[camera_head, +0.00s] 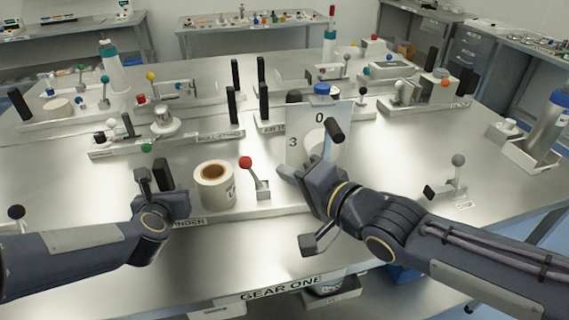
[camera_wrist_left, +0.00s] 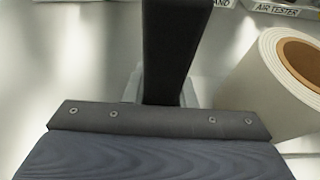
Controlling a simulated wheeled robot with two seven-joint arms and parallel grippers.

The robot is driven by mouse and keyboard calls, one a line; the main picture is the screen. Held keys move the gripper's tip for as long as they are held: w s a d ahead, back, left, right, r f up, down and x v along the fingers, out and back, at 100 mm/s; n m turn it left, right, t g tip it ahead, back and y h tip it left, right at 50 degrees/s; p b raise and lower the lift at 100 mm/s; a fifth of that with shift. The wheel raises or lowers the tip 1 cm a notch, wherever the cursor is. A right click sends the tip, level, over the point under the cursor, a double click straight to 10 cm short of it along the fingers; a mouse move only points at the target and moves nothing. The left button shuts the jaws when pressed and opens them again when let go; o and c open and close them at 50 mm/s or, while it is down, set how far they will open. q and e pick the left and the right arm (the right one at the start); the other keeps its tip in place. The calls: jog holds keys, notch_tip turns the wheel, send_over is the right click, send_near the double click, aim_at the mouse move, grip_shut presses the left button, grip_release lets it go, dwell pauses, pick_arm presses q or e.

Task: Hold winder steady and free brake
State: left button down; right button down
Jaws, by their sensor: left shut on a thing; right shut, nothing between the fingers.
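The winder, with a partly covered label ending in "INDER" (camera_head: 190,223), stands at the front of the table. It carries a white roll with a brown core (camera_head: 214,187), which also shows in the left wrist view (camera_wrist_left: 275,75). A lever with a red knob (camera_head: 246,162) leans up-left, right of the roll. My left gripper (camera_head: 165,190) is shut on the black upright handle (camera_head: 163,174) left of the roll; the handle fills the middle of the left wrist view (camera_wrist_left: 172,50). My right gripper (camera_head: 290,174) is shut and empty, right of the red-knobbed lever and apart from it.
A pale panel marked 0 and 3 (camera_head: 318,135) stands close behind my right gripper. A grey-knobbed lever (camera_head: 457,175) is at the right. Several other stations crowd the table behind. Bare metal lies in front of the winder.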

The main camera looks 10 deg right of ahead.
pick_arm(q)
jog(key=shift+s+f, duration=0.1)
jog(key=shift+f, duration=0.25)
dwell(0.3)
jog(key=c, duration=1.4)
grip_release()
jog(key=shift+r, duration=0.1)
jog(key=shift+o, duration=1.4)
jog(key=shift+r, duration=0.2)
jog(key=v, duration=1.2)
jog(key=shift+r, duration=0.1)
